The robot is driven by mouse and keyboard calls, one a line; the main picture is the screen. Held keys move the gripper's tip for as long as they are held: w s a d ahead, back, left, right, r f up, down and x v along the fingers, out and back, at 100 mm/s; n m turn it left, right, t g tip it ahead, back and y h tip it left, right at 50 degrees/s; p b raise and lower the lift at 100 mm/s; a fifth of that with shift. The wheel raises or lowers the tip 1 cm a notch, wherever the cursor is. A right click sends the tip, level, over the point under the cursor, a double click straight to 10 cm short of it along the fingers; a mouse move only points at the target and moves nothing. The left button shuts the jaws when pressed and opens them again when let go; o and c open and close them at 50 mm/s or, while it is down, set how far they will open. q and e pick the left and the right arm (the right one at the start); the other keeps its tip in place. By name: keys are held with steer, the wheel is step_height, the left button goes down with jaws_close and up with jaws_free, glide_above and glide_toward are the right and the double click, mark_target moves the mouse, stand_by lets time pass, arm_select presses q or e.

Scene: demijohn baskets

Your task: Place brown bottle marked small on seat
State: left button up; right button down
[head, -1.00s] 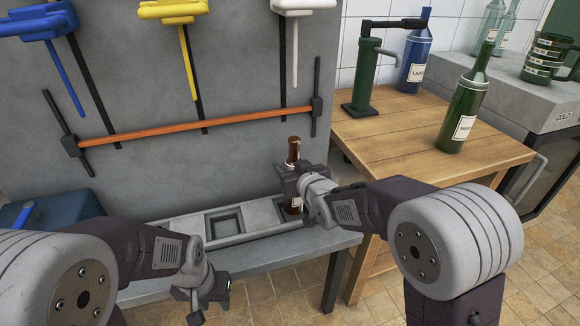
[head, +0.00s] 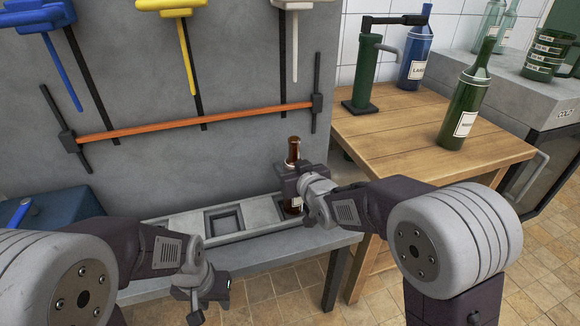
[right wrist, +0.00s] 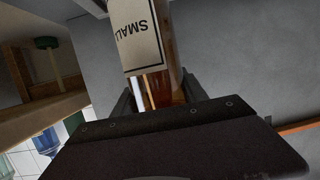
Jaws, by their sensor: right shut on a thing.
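The brown bottle (head: 293,150) stands upright at the right end of the grey tray (head: 157,233) with square recessed seats. Its white label reads SMALL in the right wrist view (right wrist: 137,38). My right gripper (head: 291,182) is shut around the bottle's body from the front right. The gripper hides part of the bottle, and I cannot tell whether its base rests in a seat. A square seat (head: 225,221) left of the bottle is empty. My left gripper (head: 203,291) hangs low in front of the bench, away from the bottle; its jaw opening is unclear.
A grey bench (head: 262,250) carries the tray against a grey panel with an orange bar (head: 200,123). A wooden table (head: 420,135) to the right holds a green bottle (head: 465,110), a blue bottle (head: 414,62) and a green pump (head: 366,75). A dark blue box (head: 60,212) sits left.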

steer(key=shift+f, duration=0.3)
steer(key=c, duration=0.5)
jaws_free()
steer(key=p+v, duration=0.3)
steer(key=v, duration=0.6)
